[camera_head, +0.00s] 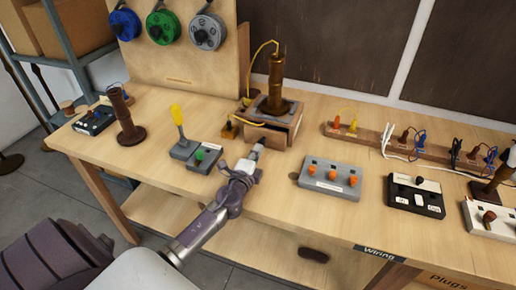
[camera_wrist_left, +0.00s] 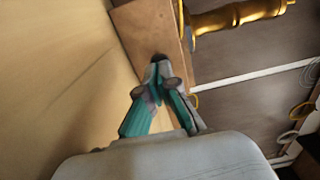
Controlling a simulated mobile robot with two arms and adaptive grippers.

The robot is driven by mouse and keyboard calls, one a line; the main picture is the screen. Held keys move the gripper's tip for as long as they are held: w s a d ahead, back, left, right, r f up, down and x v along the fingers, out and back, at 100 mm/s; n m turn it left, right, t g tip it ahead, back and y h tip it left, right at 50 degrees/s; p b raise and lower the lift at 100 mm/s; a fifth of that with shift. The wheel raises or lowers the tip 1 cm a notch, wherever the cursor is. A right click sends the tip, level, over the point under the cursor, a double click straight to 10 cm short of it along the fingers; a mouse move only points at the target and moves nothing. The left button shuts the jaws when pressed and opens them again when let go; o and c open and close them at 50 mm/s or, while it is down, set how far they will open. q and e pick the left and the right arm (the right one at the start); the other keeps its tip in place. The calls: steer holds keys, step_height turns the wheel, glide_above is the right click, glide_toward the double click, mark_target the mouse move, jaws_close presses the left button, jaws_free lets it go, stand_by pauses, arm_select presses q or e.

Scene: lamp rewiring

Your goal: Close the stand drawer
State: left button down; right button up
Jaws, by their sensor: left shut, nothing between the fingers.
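The lamp stand (camera_head: 295,108) is a grey and brown box on the bench, with a dark bronze lamp column (camera_head: 276,75) upright on it. The stand drawer (camera_head: 266,136) shows its wooden front facing me; how far it stands out is hard to tell. My left gripper (camera_head: 257,150) is shut and empty, its tips right at the drawer's front. In the left wrist view the closed fingertips (camera_wrist_left: 159,62) are at the lower end of the brown wooden drawer front (camera_wrist_left: 147,28); I cannot tell whether they touch. My right gripper is out of view.
Grey switch boxes (camera_head: 204,158) stand left of my gripper, and a grey box with orange knobs (camera_head: 330,179) stands to its right. A dark lamp post (camera_head: 124,115) stands at left. Cable spools (camera_head: 163,27) hang on the back board. Bare bench lies around the gripper.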

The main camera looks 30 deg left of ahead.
mark_target(260, 143)
arm_select(q)
steer(key=shift+w+a, duration=0.1)
steer(key=shift+w, duration=0.35)
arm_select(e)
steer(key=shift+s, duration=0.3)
arm_select(q)
steer(key=b+x, duration=0.1)
steer(key=x, duration=0.2)
steer(key=shift+s+r, duration=0.25)
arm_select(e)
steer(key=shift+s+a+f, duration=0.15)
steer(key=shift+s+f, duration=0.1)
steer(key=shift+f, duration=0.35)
